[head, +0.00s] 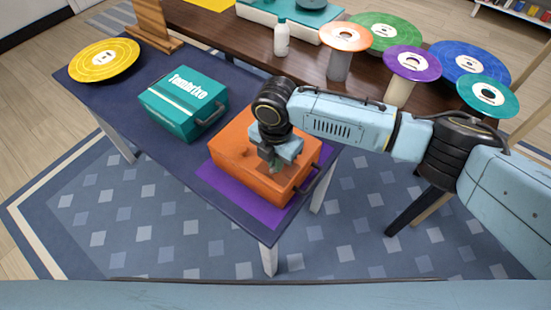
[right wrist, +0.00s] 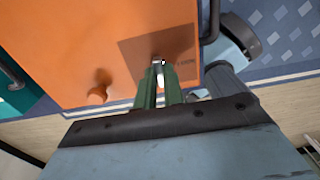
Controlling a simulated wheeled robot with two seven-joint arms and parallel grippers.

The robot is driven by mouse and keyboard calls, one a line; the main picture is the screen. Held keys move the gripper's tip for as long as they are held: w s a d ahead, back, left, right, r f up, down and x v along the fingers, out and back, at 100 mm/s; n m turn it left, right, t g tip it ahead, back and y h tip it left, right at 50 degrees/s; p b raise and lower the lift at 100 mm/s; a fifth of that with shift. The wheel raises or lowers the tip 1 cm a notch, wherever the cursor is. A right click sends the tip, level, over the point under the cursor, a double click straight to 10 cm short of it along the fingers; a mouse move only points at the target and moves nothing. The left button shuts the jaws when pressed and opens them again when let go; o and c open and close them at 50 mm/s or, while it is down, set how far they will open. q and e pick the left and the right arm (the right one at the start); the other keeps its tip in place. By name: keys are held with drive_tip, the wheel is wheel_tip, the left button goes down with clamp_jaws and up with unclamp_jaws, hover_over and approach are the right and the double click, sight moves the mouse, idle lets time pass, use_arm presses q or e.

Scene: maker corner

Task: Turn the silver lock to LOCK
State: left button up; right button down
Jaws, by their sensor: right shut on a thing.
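An orange case (head: 232,148) sits on a purple mat (head: 236,203) at the right end of the dark blue table; its top also shows in the right wrist view (right wrist: 75,40). My right gripper (head: 272,163) points down onto the case's top. In the right wrist view its green fingers (right wrist: 160,77) are closed on the small silver lock (right wrist: 158,63), which stands on a darker square patch. The fingers cover part of the lock, and the small marking beside it is too small to read, so its setting cannot be told. My left gripper is not in view.
An orange knob (right wrist: 97,94) rises from the case's top, left of the lock. A teal case (head: 172,106) with a dark handle stands to the left. A yellow disc (head: 92,64) lies at the table's left end.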

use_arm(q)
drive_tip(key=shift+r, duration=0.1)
use_arm(e)
drive_tip(key=shift+r+m+p, duration=0.1)
drive_tip(key=shift+m+p, duration=0.3)
drive_tip(key=shift+p, duration=0.15)
drive_tip(key=m+p, duration=0.2)
drive_tip(key=shift+r+p, duration=0.1)
drive_tip(key=shift+p, duration=0.25)
drive_tip(key=m+p, duration=0.3)
drive_tip(key=shift+p, duration=0.4)
drive_tip(key=m+p, duration=0.2)
drive_tip(key=m, duration=0.1)
drive_tip(key=m+p, duration=0.2)
drive_tip(key=m, duration=0.1)
drive_tip(key=shift+m+p, duration=1.05)
drive_tip(key=shift+m, duration=0.55)
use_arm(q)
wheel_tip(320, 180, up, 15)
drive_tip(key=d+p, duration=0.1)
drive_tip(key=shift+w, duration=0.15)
use_arm(e)
drive_tip(key=shift+f+m, duration=0.2)
drive_tip(key=shift+m, duration=1.2)
